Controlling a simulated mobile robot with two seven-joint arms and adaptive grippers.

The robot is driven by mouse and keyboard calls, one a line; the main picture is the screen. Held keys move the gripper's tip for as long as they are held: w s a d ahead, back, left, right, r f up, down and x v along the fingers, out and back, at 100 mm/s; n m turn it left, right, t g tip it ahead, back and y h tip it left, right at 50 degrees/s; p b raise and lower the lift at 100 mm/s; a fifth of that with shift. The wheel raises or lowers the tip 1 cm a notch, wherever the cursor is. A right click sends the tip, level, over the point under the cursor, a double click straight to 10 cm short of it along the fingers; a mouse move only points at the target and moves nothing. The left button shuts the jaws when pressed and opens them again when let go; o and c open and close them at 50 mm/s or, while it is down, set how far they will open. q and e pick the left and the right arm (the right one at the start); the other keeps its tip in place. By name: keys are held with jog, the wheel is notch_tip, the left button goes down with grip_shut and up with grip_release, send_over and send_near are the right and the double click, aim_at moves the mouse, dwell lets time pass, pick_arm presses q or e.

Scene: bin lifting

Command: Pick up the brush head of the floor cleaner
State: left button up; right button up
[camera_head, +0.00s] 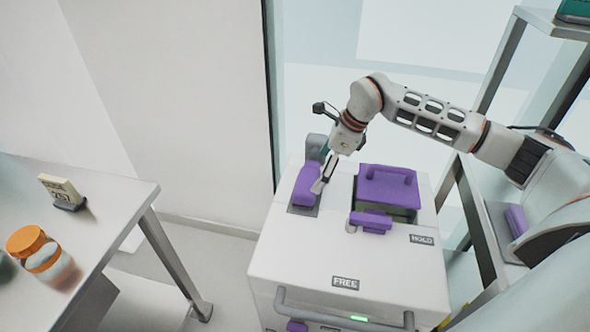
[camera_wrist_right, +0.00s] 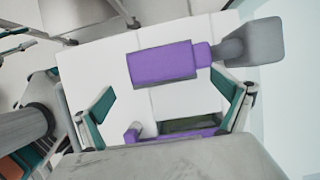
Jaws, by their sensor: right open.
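A purple block (camera_head: 314,186) with a grey end piece (camera_head: 317,147) lies at the left of the white cart's top; it looks like the brush head, though I cannot be sure. In the right wrist view the purple block (camera_wrist_right: 165,63) runs across the upper middle, with the grey end (camera_wrist_right: 262,42) at its right. My right gripper (camera_head: 322,183) is at the block, close above or beside it in the head view. In the wrist view its teal fingers stand apart (camera_wrist_right: 163,88), with nothing held between them. My left gripper is not in view.
The white cart (camera_head: 330,262) also carries a purple lid (camera_head: 388,180) over an opening and a purple handle piece (camera_head: 371,222). Its labels read FREE and HOLD. A table (camera_head: 110,205) with an orange-capped jar (camera_head: 38,250) stands left. A metal shelf (camera_head: 478,205) stands right.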

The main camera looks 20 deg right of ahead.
aim_at(309, 181)
jog(key=shift+w, duration=0.4)
jog(key=shift+w+f, duration=0.1)
jog(key=shift+s+x, duration=0.25)
jog(key=shift+x, duration=0.8)
jog(key=x, duration=0.5)
jog(key=shift+w+a, duration=0.1)
jog(key=shift+a, duration=0.15)
jog(key=c, duration=1.1)
